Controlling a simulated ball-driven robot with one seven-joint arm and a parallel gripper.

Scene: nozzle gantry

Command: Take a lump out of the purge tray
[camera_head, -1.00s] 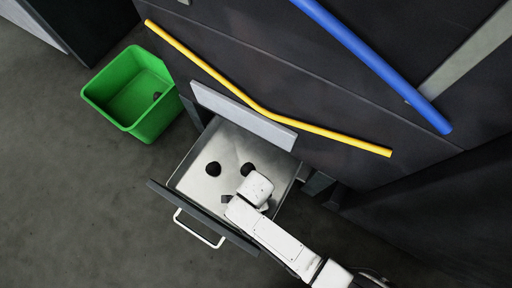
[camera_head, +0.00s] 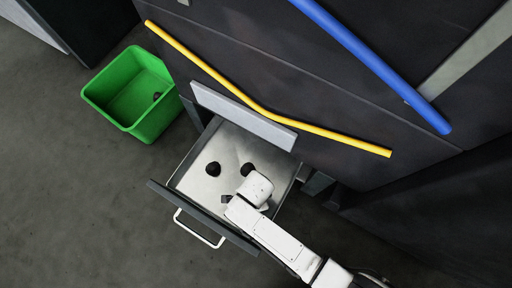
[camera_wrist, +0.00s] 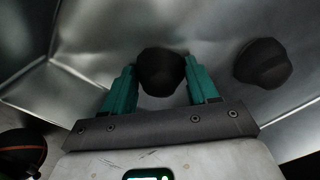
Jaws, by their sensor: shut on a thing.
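The purge tray (camera_head: 195,188) is a pulled-out metal drawer with a pale floor and a white front handle. Two dark lumps show on its floor in the head view, one at the left (camera_head: 213,169) and one beside my wrist (camera_head: 248,168). In the wrist view my gripper (camera_wrist: 161,80) has its teal fingers shut on a dark rounded lump (camera_wrist: 161,68). Another lump (camera_wrist: 262,63) lies apart to the right on the tray floor. In the head view my wrist hides the fingertips and the held lump. I cannot tell whether the held lump touches the floor.
A green bin (camera_head: 155,127) stands on the floor at the left, with a small dark lump (camera_head: 157,96) inside. A grey panel (camera_head: 240,115) stands along the tray's back edge. A bent yellow bar (camera_head: 320,132) and a blue bar (camera_head: 375,65) cross above. Floor left of the tray is clear.

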